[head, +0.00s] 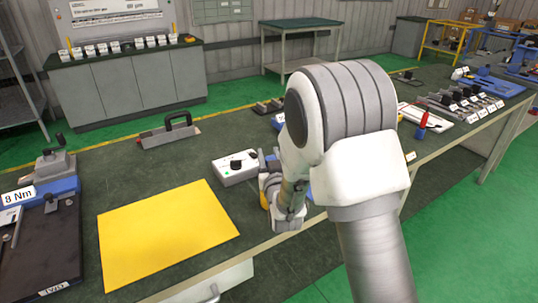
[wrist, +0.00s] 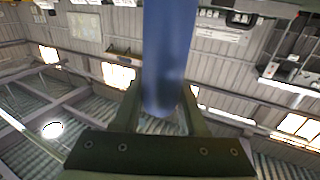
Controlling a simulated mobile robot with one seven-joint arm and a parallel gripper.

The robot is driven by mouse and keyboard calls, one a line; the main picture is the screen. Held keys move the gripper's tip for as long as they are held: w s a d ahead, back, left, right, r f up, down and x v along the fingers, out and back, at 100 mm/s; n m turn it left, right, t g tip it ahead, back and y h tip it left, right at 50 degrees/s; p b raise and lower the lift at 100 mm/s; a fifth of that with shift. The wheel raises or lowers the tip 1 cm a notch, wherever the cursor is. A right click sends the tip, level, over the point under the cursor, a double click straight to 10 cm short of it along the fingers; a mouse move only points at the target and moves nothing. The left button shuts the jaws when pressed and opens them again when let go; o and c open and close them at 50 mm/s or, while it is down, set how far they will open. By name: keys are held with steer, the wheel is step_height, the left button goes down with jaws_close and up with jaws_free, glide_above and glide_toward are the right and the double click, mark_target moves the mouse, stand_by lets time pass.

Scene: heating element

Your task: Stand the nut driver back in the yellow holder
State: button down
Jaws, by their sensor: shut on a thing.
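In the wrist view my gripper (wrist: 158,108) has its two fingers on either side of a long blue handle (wrist: 169,45), which I take to be the nut driver. The gripper is shut on it. The handle's upper end runs out of the picture, and I see no shaft or tip. In the head view my arm covers most of the gripper, and the nut driver cannot be made out. A small yellow patch (head: 264,202) shows beside my wrist; I cannot tell whether it is the yellow holder.
A flat yellow mat (head: 165,232) lies on the bench left of my arm. A white control box (head: 235,168) stands close by my wrist. A black-handled tool (head: 170,132) is farther back. A blue-based fixture (head: 55,175) stands at left. A red pointed item (head: 422,122) is at right.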

steer(key=shift+f, duration=0.1)
steer(key=shift+c, duration=2.3)
jaws_free()
steer(key=shift+r, duration=0.2)
steer(key=s+d+r+g+h, duration=0.1)
steer(key=s+d+r+g, duration=0.2)
steer(key=s, duration=0.9)
steer(key=s+d+r+m+g+h, duration=0.1)
steer(key=s+d+r+g, duration=0.1)
steer(key=s+d+g, duration=0.3)
steer(key=s+d+r+m+g+h, duration=0.1)
steer(key=s+d+r+g, duration=0.2)
steer(key=s+d, duration=0.6)
steer(key=s+g, duration=0.1)
steer(key=s, duration=0.9)
steer(key=shift+r+b, duration=0.3)
steer(key=shift+b, duration=0.1)
